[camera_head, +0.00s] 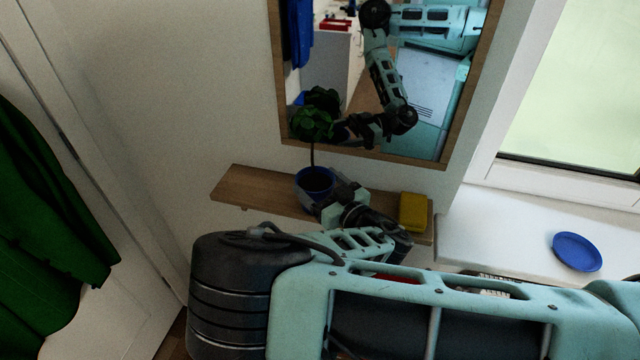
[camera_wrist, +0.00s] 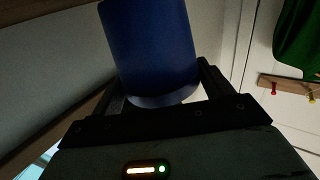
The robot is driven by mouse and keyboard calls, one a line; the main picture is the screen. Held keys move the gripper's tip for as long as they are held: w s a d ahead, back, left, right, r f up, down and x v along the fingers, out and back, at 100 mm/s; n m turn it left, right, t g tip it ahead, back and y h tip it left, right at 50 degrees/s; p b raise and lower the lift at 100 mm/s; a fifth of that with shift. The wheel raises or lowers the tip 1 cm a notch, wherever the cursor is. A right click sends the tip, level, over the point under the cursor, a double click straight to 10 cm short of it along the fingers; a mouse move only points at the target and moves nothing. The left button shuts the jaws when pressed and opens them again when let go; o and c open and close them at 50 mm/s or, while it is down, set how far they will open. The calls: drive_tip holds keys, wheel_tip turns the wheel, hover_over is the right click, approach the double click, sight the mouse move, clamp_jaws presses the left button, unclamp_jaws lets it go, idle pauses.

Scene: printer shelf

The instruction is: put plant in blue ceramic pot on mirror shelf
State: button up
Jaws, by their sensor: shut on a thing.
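The plant (camera_head: 312,124) has dark green leaves on a thin stem and stands in a blue ceramic pot (camera_head: 316,180). My gripper (camera_head: 322,208) is shut on the pot, which is upright at the left-middle part of the wooden mirror shelf (camera_head: 245,187). In the wrist view the blue pot (camera_wrist: 150,50) fills the space between my two fingers (camera_wrist: 160,98). The head view does not show clearly whether the pot's base touches the shelf, as my gripper covers part of it. The mirror (camera_head: 365,155) hangs above the shelf.
A yellow block-like item (camera_head: 413,211) sits at the shelf's right end. A blue plate (camera_head: 577,251) lies on the white sill to the right. Green clothing (camera_head: 45,225) hangs at the left. The shelf's left end is clear.

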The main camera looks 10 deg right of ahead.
drive_tip(key=shift+f+b, duration=0.4)
drive_tip(key=shift+f, duration=0.05)
idle(0.5)
drive_tip(key=o, duration=1.8)
drive_tip(key=shift+c, duration=0.2)
drive_tip(key=shift+f, duration=0.15)
drive_tip(key=shift+s+d+b, duration=0.3)
drive_tip(key=shift+s+d, duration=0.05)
drive_tip(key=shift+s, duration=0.15)
drive_tip(key=v, duration=1.6)
drive_tip(key=shift+p, duration=0.4)
